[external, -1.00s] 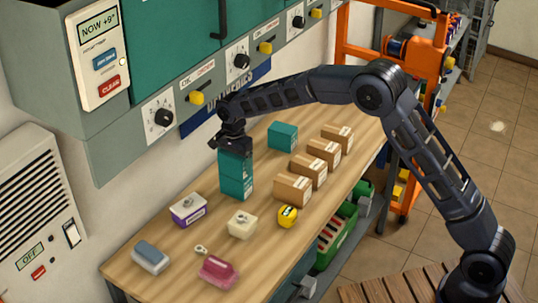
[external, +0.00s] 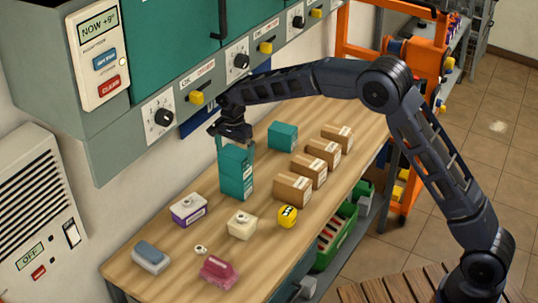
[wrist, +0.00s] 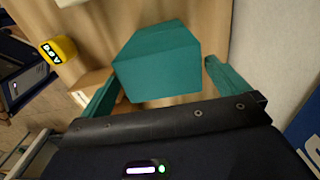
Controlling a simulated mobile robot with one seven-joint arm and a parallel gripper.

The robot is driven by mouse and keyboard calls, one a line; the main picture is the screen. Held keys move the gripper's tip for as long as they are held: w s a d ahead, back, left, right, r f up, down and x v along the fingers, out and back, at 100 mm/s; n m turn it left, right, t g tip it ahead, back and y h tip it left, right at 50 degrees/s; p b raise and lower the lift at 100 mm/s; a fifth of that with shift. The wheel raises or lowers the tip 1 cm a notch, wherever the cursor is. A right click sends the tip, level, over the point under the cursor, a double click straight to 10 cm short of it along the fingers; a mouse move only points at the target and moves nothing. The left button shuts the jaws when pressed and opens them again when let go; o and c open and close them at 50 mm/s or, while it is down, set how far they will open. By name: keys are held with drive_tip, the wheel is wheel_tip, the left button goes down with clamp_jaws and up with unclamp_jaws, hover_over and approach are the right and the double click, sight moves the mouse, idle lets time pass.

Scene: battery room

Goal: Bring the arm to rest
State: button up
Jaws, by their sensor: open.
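My gripper (external: 233,143) is open and empty, just above a stack of two teal boxes on the wooden workbench (external: 160,236). The upper teal box (external: 236,160) sits on the lower teal box (external: 236,185), roughly aligned with it. In the wrist view, a teal box (wrist: 158,62) lies between the two spread fingers, with gaps on both sides. My arm reaches in from the right, bent at a high elbow.
Another teal box (external: 283,136) stands behind the stack, and several cardboard boxes (external: 292,188) line the right. A yellow round item (external: 287,216), cream box (external: 242,225) and purple-white box (external: 189,209) are in front. The cabinet (external: 120,150) with knobs overhangs the bench's wall side.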

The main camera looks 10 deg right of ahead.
drive_tip(key=shift+r, duration=0.45)
drive_tip(key=shift+f, duration=0.1)
